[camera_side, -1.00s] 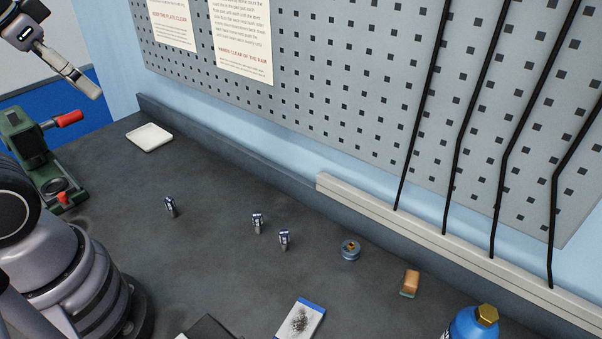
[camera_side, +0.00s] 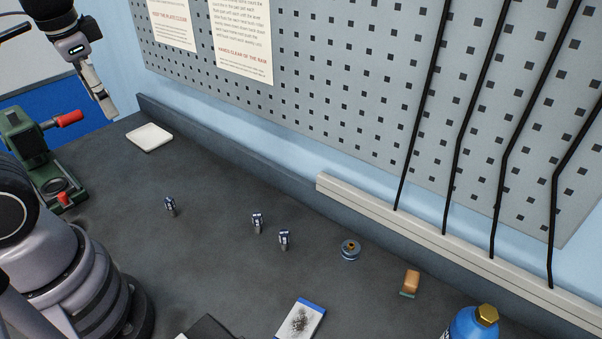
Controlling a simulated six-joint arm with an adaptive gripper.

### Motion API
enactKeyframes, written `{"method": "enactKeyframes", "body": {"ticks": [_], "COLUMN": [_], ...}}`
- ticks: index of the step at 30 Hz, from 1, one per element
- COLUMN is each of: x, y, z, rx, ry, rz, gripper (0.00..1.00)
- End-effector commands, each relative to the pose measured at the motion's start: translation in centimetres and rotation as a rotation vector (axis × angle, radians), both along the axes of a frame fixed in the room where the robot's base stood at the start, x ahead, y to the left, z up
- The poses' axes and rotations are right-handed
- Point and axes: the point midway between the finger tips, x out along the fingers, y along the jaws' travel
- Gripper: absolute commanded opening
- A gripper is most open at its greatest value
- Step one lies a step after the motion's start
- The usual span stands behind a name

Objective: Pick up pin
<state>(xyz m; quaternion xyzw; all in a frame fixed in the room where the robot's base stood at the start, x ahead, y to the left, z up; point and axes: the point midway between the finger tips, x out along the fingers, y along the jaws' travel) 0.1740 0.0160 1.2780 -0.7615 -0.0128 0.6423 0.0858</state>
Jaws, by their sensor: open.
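A white tray (camera_side: 148,138) lies below my gripper. A green press with a red handle (camera_side: 69,119) stands at the left. A blue spool (camera_side: 350,249), a brown block (camera_side: 411,281), a blue bottle (camera_side: 474,325) and a blue-edged card (camera_side: 300,318) are at the right.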

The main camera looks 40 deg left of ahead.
Motion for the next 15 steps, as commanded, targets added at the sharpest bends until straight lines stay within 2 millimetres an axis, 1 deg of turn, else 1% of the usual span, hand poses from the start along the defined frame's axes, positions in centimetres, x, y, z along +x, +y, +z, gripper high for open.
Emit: {"method": "enactKeyframes", "body": {"ticks": [1,6,11,15], "x": [0.7,2.7,4.6,6.3], "y": [0.4,1.8,3.0,3.8], "z": [-1.3,-5.1,-8.8,-12.4], "rx": [0.054,0.255,0.466,0.661], "ry": [0.108,0.406,0.661,0.856], "rz": [-0.031,-0.137,-0.265,-0.397], "gripper": [0.54,0.54,0.54,0.54]}}
